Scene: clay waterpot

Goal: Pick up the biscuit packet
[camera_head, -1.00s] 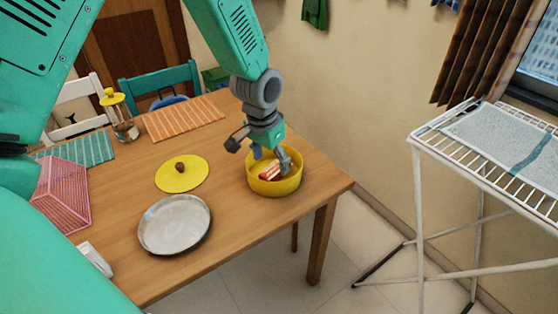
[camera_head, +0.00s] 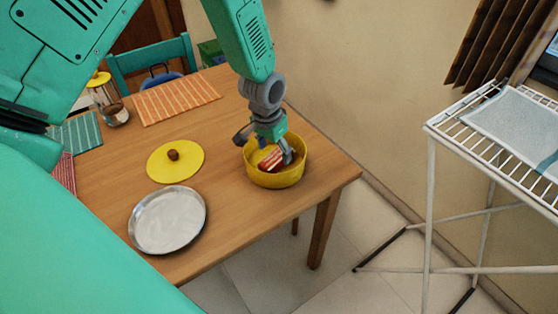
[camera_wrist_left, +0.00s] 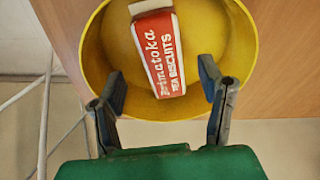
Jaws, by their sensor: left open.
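The biscuit packet (camera_head: 271,159) is red and white and lies inside a yellow bowl (camera_head: 275,180) on the wooden table. My left gripper (camera_head: 268,150) reaches down into the bowl from above. Its fingers (camera_wrist_left: 164,88) are open, one on each side of the packet's near end, with a gap on both sides. My right gripper is not in view.
A yellow lid (camera_head: 175,162) with a brown knob and a round metal plate (camera_head: 167,219) lie left of the bowl. A jar (camera_head: 108,98) and striped placemats (camera_head: 176,97) are farther back. A white drying rack (camera_head: 490,140) stands at the right.

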